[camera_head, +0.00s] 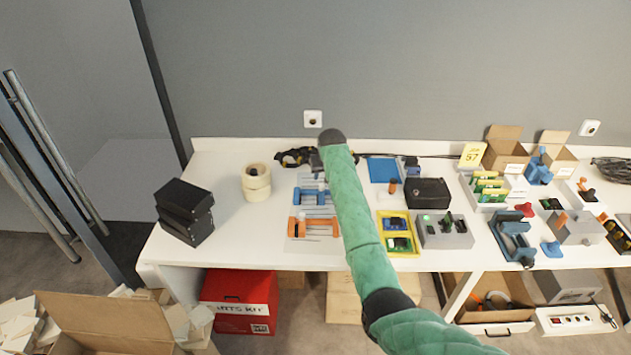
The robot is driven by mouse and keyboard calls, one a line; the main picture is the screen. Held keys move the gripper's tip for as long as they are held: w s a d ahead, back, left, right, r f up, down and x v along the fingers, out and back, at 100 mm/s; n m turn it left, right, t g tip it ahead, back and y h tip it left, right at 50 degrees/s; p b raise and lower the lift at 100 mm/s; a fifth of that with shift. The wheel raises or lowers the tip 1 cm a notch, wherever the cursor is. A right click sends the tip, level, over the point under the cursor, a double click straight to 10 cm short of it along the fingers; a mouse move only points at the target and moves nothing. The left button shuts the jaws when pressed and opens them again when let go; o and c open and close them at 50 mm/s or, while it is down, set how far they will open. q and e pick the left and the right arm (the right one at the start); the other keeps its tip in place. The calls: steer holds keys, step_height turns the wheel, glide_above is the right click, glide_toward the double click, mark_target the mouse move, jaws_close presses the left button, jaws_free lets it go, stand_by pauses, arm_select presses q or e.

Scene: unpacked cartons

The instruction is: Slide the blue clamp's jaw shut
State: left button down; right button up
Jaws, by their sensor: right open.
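The blue clamp (300,195) lies on a light sheet left of the middle of the white table, with grey metal bars beside it. Its jaw gap is too small to tell. An orange clamp (299,226) lies just in front of it. My right arm, in a green sleeve, reaches up across the middle of the view, close to the clamps' right side. My right gripper (332,137) is at its dark far end, above and beyond the blue clamp, apart from it. It is open; its fingers are hard to make out. My left gripper is out of view.
Black boxes (185,211) and tape rolls (256,182) stand to the left. A yellow tray (397,251), a grey box (445,232) and a blue vise (511,238) are to the right. A black cable runs along the back. Some bare table lies left of the clamps.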

mark_target(322, 185)
steer(key=p+x, duration=0.1)
steer(key=x, duration=0.3)
steer(key=shift+f+p, duration=0.3)
steer(key=shift+x, duration=1.45)
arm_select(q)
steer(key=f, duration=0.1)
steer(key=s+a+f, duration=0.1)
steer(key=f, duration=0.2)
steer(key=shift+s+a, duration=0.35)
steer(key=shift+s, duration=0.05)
arm_select(e)
steer(key=shift+s, duration=0.1)
steer(key=shift+c, duration=0.2)
jaws_close()
